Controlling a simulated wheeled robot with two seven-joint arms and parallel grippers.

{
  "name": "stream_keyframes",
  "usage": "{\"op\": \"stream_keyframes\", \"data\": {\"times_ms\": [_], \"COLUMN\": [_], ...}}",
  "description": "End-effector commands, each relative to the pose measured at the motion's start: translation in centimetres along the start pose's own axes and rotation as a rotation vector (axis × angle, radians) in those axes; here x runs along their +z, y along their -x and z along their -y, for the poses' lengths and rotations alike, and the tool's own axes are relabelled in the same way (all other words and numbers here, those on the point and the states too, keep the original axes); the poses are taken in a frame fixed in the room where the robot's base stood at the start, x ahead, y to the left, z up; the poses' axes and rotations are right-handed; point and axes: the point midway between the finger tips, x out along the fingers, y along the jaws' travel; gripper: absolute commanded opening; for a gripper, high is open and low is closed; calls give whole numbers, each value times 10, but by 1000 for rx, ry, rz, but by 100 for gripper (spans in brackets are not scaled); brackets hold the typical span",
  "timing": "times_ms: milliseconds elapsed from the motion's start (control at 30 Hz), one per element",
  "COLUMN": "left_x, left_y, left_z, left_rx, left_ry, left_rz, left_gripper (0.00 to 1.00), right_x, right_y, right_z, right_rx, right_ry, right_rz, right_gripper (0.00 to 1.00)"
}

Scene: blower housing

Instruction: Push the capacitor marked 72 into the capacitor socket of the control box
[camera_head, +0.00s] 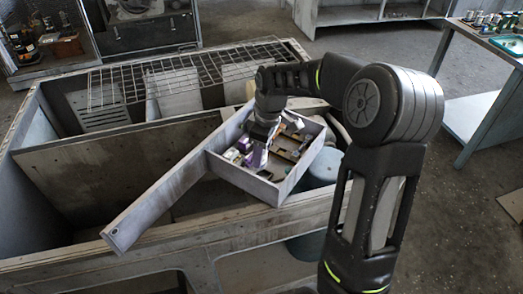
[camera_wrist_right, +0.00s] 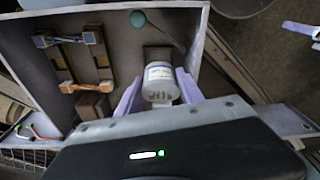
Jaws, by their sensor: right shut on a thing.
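The control box (camera_head: 284,191) is an open, shallow grey tray on the housing, with a long flat arm running to the lower left. My right gripper (camera_head: 258,154) reaches down into it. In the right wrist view, the gripper (camera_wrist_right: 157,92) has its two pale purple fingers on either side of a white cylindrical capacitor (camera_wrist_right: 160,76) and is shut on it. Its marking is blurred and appears upside down, so I cannot read it surely. A square grey patch, possibly the socket, shows just beyond the capacitor and is mostly hidden. I cannot tell whether the capacitor is seated.
Inside the box are terminal strips (camera_wrist_right: 82,87) and a brown block (camera_wrist_right: 93,106); a round teal knob (camera_wrist_right: 138,19) lies near its wall. The large housing (camera_head: 105,160) surrounds the box, with a wire grid (camera_head: 180,78) behind. A bench (camera_head: 485,45) with small parts stands right.

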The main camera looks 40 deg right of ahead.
Motion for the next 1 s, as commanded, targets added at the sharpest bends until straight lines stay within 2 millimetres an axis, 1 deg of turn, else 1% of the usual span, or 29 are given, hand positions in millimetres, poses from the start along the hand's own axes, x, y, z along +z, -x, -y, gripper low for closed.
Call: {"op": "stream_keyframes", "data": {"times_ms": [33,100,300,467,1000], "left_x": [0,-1,-2,-3,-3], "left_y": [-7,-12,-20,-21,-21], "left_z": [2,4,6,6,6], "left_rx": [1,3,7,8,7], "left_ry": [-1,-2,-5,-5,-5], "left_rz": [-1,-2,-5,-6,-6], "left_gripper": [36,36,36,36,36], "right_x": [1,2,4,4,5], "right_y": [-10,-17,-31,-34,-34], "right_z": [0,0,0,0,0], "right_rx": [0,0,1,1,0], "right_ry": [0,0,0,0,4], "right_rz": [1,0,-1,0,-1], "right_gripper": [15,15,15,15,15]}}
